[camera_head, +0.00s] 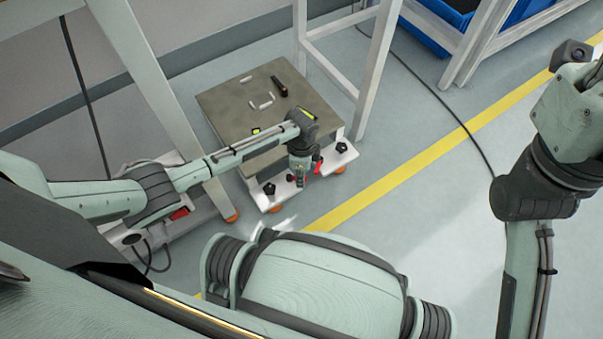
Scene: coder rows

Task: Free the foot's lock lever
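A low stand (240,110) with a dark grey top has a white base plate along its front. The plate carries black star-shaped knobs (269,188) and orange feet (275,209). A small red part (318,166), possibly a lock lever, shows at the plate's front edge, right beside my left gripper (299,183). The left gripper points down over this edge. It hides part of the plate, and its fingers are too small to tell open from shut, or whether they touch the red part. My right arm is folded at the right; its gripper is not visible.
A black tool (279,87) and several small pale pieces (261,102) lie on the stand's top. White frame posts (379,65) stand behind it. Another red part (180,213) shows at the left base. Blue bins (430,28) are at the top right. Floor right of the stand is mostly clear.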

